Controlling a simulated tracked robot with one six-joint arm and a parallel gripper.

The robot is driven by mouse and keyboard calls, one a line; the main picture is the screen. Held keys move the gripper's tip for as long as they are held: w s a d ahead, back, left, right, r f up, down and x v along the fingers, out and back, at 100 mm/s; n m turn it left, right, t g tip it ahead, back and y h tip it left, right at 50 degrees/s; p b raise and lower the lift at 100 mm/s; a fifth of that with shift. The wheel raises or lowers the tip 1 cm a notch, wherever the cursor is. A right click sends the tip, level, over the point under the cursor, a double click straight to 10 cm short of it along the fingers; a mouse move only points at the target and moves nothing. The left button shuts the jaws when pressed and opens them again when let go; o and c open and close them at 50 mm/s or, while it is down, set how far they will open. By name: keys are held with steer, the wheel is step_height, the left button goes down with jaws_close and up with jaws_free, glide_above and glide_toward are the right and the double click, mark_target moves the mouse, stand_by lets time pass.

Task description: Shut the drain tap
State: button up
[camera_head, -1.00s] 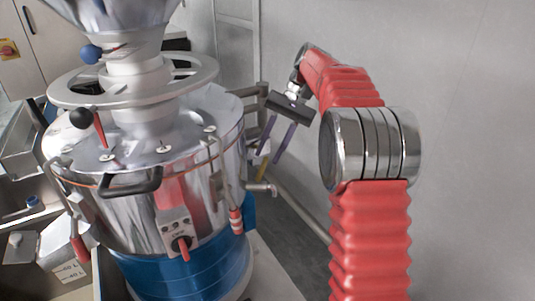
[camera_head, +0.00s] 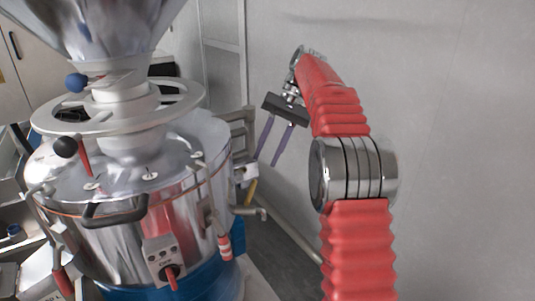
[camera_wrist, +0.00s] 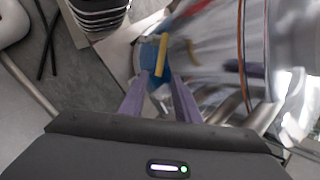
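The drain tap is a metal spout (camera_head: 250,211) low on the right side of the steel grinder (camera_head: 130,205). Its yellow lever (camera_head: 251,190) slants just above the spout. In the wrist view a yellow lever (camera_wrist: 161,55) shows just beyond the fingertips, and the picture there is blurred. My gripper (camera_head: 267,160) is open and empty, with two thin purple fingers pointing down, above and slightly right of the yellow lever in the head view. The fingers also show apart in the wrist view (camera_wrist: 158,95). I see no contact with the lever.
A red-and-white handle (camera_head: 224,246) hangs left of the spout. The grey wall (camera_head: 440,120) is behind my arm. Dark floor (camera_head: 285,250) lies open right of the grinder.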

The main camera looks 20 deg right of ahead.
steer(key=shift+s+a+r, duration=0.35)
steer(key=shift+s+a, duration=0.05)
steer(key=shift+a, duration=0.05)
steer(key=c, duration=0.5)
steer(key=s+a, duration=0.1)
steer(key=s, duration=0.1)
steer(key=s+a+r+t+h, duration=0.1)
steer(key=s+a, duration=0.1)
steer(key=s+a+h, duration=0.1)
steer(key=s, duration=0.1)
steer(key=shift+s+a+r+n+t, duration=0.15)
steer(key=shift+s+r+n+t, duration=0.05)
steer(key=shift+r+n+t, duration=0.2)
jaws_close()
steer(key=s+a+f+n+t+h, duration=0.2)
steer(key=s+f, duration=0.4)
steer(key=s, duration=0.5)
steer(key=s+a+f+n+t+h, duration=0.1)
steer(key=s+f+n+t+h, duration=0.1)
steer(key=s+f, duration=0.4)
steer(key=s+t, duration=0.1)
steer(key=s, duration=0.4)
steer(key=shift+s+a+t, duration=0.25)
steer(key=shift+a+t, duration=0.15)
steer(key=shift+a+f, duration=0.1)
